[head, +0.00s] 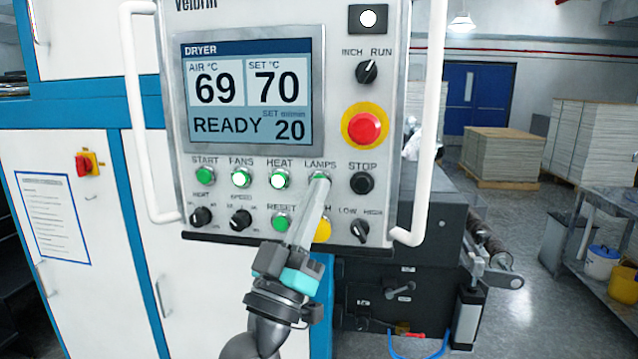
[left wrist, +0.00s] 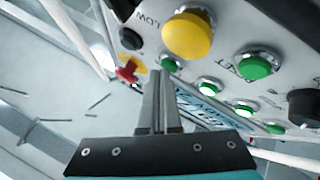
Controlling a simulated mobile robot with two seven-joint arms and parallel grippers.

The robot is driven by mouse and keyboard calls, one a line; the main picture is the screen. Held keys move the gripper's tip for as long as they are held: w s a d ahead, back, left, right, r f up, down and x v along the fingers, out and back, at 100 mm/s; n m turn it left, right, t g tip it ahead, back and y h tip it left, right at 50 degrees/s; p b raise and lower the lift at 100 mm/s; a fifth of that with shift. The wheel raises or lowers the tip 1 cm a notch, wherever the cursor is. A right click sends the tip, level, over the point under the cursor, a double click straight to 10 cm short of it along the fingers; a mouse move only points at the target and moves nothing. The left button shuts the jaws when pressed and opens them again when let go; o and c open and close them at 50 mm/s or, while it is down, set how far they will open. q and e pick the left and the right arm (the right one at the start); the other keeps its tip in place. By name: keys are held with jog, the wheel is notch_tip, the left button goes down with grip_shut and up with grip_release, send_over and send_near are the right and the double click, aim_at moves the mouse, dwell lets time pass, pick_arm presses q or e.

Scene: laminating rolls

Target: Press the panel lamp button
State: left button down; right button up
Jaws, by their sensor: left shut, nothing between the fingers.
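The panel lamp button (head: 319,176) is a green round button under the LAMPS label, at the right end of the green row on the grey control panel. Its visible part looks green, without the bright white centre of FANS and HEAT. In the left wrist view the lamp button (left wrist: 170,65) shows just beyond the fingertips. My left gripper (head: 320,184) is shut and empty, its fingers pointing up at the button and covering its lower part. In the left wrist view its fingertips (left wrist: 160,73) lie close by the button; I cannot tell whether they touch. My right gripper is not in view.
FANS (head: 241,178) and HEAT (head: 280,179) are lit to the left. The black STOP button (head: 361,183) is close on the right, with the red emergency stop (head: 364,128) above. A yellow button (head: 323,230) is partly behind my fingers. White handles (head: 431,120) flank the panel.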

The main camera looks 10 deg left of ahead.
pick_arm(q)
jog(key=shift+w, duration=0.15)
dwell(0.5)
jog(key=shift+s+p, duration=0.35)
jog(key=shift+s, duration=0.5)
jog(key=shift+s+a+p, duration=0.1)
jog(key=shift+s+p, duration=0.8)
jog(key=shift+s, duration=1.6)
